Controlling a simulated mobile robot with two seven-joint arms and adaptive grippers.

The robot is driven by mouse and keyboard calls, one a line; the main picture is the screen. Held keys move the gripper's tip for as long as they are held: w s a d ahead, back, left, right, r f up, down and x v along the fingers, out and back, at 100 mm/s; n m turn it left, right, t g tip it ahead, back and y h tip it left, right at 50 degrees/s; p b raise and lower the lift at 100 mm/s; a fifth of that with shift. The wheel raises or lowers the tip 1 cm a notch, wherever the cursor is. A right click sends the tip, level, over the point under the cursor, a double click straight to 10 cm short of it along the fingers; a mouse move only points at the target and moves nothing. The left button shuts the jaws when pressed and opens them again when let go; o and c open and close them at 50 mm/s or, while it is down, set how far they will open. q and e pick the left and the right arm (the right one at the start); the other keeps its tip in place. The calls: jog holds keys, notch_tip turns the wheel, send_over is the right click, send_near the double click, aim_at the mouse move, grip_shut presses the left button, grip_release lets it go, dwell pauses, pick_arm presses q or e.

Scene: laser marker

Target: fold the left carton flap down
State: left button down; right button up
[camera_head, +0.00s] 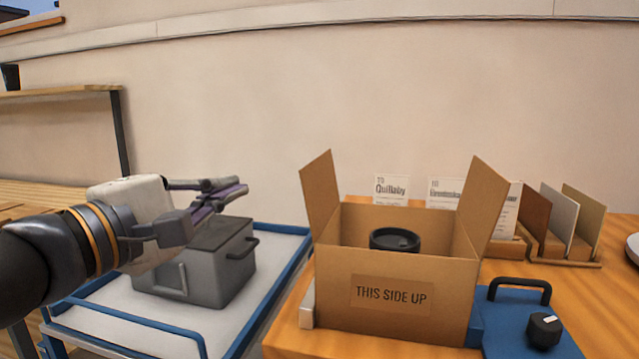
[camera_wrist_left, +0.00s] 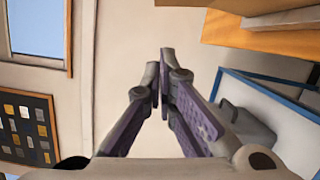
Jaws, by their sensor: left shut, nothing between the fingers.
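An open brown carton (camera_head: 390,295) marked "THIS SIDE UP" stands on the orange wooden table. Its left flap (camera_head: 321,196) stands up, leaning slightly outward to the left. Its right flap (camera_head: 482,205) also stands up, leaning outward to the right. A dark round object (camera_head: 394,239) sits inside the carton. My left gripper (camera_head: 240,188) is to the left of the left flap, apart from it, above the grey box. Its fingers are shut and empty; the fingertips meet in the left wrist view (camera_wrist_left: 163,85). My right gripper is not in view.
A grey handled box (camera_head: 215,265) stands on a blue-rimmed cart (camera_head: 262,300) below my left gripper. Label cards (camera_head: 391,188) and upright panels (camera_head: 558,225) stand behind and right of the carton. A blue plate (camera_head: 515,315) with a black handle and knob lies at the right.

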aim_at(323, 190)
pick_arm(q)
jog(key=w+d+r, duration=0.2)
jog(key=w+d, duration=0.4)
jog(key=d, duration=0.2)
jog(key=shift+w+d+p, duration=0.2)
jog(key=shift+w+p, duration=0.2)
jog(key=shift+w, duration=0.1)
